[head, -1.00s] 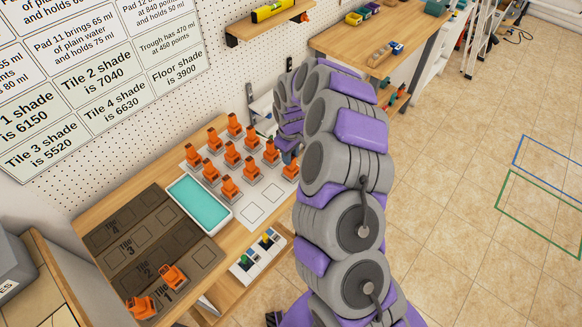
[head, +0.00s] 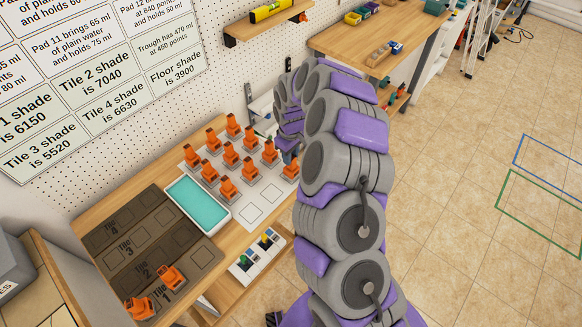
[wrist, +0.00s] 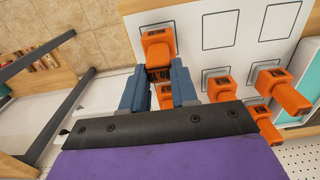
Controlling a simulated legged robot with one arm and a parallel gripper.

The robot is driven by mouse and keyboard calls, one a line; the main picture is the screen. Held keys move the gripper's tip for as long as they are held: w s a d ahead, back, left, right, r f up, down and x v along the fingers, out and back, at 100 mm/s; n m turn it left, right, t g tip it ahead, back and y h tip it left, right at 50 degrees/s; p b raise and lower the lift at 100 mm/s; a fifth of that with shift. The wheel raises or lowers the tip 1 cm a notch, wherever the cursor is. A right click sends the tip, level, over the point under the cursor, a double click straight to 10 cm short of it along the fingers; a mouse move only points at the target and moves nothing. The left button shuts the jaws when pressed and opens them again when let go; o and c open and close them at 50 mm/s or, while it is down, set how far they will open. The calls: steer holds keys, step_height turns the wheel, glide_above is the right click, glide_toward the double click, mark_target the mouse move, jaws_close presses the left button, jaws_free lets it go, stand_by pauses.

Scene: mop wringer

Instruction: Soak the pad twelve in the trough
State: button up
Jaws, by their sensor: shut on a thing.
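My gripper (wrist: 158,70) has its blue fingers on either side of an orange pad handle (wrist: 158,47) in the wrist view. It is shut on this pad, which appears to stand on the white board; its number is not legible. In the head view my arm hides the gripper, close to the pad at the board's right edge (head: 291,168). The trough (head: 198,204), white-rimmed with teal liquid, lies left of the board. Part of it shows at the right of the wrist view (wrist: 303,82). I cannot tell which pad is twelve.
Several other orange pads (head: 229,153) stand in rows on the white board (head: 262,205), which has empty outlined squares. Dark tiles (head: 150,240) lie left of the trough, with two orange pads (head: 170,275) near the front. A switch box (head: 257,254) sits below the bench edge.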

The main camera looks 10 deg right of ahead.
steer(key=shift+r+p, duration=1.2)
steer(key=shift+r, duration=2.25)
